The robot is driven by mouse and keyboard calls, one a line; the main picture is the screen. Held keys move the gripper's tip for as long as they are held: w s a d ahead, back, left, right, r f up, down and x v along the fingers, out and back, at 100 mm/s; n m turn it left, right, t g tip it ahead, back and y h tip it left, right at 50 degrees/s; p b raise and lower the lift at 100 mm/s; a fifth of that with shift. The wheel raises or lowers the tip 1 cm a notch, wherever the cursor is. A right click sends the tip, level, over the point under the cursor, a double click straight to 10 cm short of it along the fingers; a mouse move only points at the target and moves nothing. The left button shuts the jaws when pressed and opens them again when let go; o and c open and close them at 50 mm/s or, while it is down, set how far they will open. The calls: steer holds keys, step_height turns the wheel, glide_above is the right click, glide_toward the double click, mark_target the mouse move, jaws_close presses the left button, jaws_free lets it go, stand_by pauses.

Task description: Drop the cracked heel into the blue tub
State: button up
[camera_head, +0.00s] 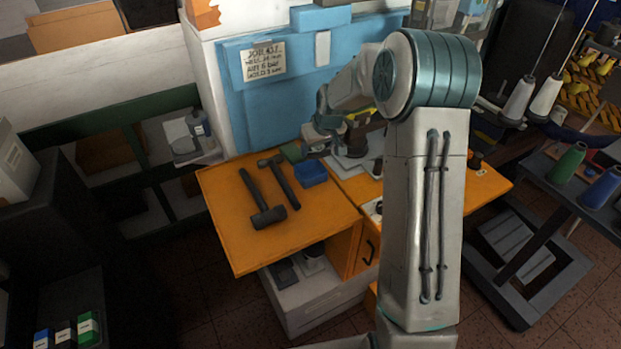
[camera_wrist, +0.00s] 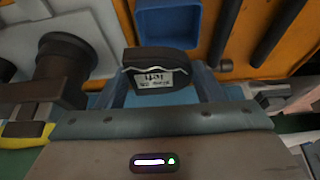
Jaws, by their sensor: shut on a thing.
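The blue tub (camera_head: 311,174) stands on the orange bench top, right of two hammers. In the wrist view the tub (camera_wrist: 167,24) shows just beyond the held piece, its near edge partly hidden by it. My gripper (camera_wrist: 160,84) is shut on a black heel (camera_wrist: 143,56) with a pale jagged crack line and a small white label. The heel sits between the two blue-grey fingers. In the head view my gripper (camera_head: 316,138) is above the bench, behind the tub; the heel cannot be made out there.
Two dark hammers (camera_head: 263,212) lie on the bench left of the tub. A blue panel with a paper note (camera_head: 264,61) rises behind. In the wrist view a dark round-topped object (camera_wrist: 66,58) stands on a pale sheet at left. The bench's front left is clear.

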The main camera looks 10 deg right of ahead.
steer(key=shift+f, duration=0.45)
steer(key=o, duration=1.1)
steer(key=shift+c, duration=0.2)
steer(key=shift+r, duration=0.1)
steer(key=b+v, duration=0.2)
steer(key=v, duration=1.1)
steer(key=shift+s+r, duration=0.2)
steer(key=shift+r, duration=0.1)
steer(key=shift+d, duration=0.1)
steer(key=s+m, duration=0.1)
steer(key=s, duration=1.4)
steer(key=s+a+f+m+g+h, duration=0.1)
steer(key=s+m, duration=0.1)
steer(key=s, duration=1.4)
steer(key=shift+a+f, duration=0.3)
